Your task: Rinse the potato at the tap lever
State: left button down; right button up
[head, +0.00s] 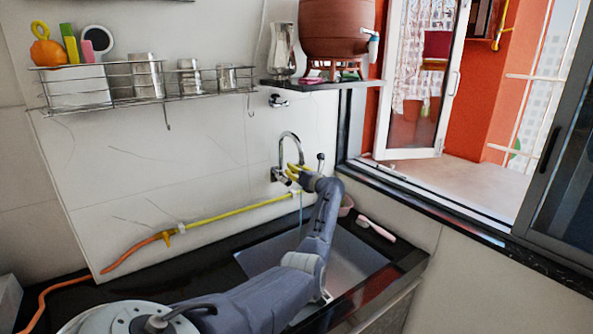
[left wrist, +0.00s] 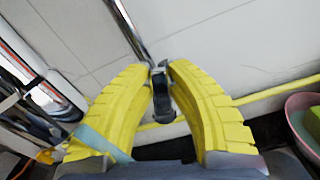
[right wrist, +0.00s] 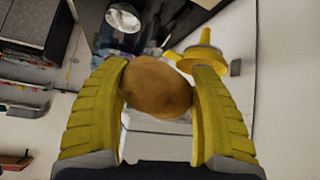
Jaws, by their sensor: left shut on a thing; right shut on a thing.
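The metal tap (head: 281,150) with its curved spout stands out from the white wall above the sink. My left gripper (head: 294,172) is at the tap in the head view. In the left wrist view its yellow fingers (left wrist: 159,66) are shut on the dark tap lever (left wrist: 161,98). A thin bluish strip (head: 300,208), which looks like water, hangs below the tap. The brown potato (right wrist: 156,88) is between the fingers of my right gripper (right wrist: 157,62), which is shut on it. I cannot make out the potato or the right gripper in the head view.
The sink (head: 352,262) is set in a dark counter, partly hidden by my left arm. A yellow and orange hose (head: 235,210) runs along the wall. A pink brush (head: 376,229) lies at the sink's back edge. A wire rack (head: 150,85) and a clay waterpot (head: 335,28) are above.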

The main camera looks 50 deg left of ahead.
pick_arm(q)
jog(key=shift+s, duration=0.1)
jog(key=shift+s+a+r+n, duration=0.1)
jog(key=shift+s+n, duration=0.4)
jog(key=shift+n, duration=0.45)
jog(key=shift+s+a+r+n, duration=0.1)
jog(key=shift+s+n, duration=0.35)
jog(key=shift+n, duration=0.5)
jog(key=c, duration=1.3)
grip_release()
jog(key=shift+o, duration=0.2)
jog(key=shift+d, duration=0.15)
jog(key=shift+d+f, duration=0.1)
jog(key=shift+d, duration=0.15)
jog(key=s+d, duration=0.1)
jog(key=d, duration=1)
jog(key=shift+s+d, duration=0.15)
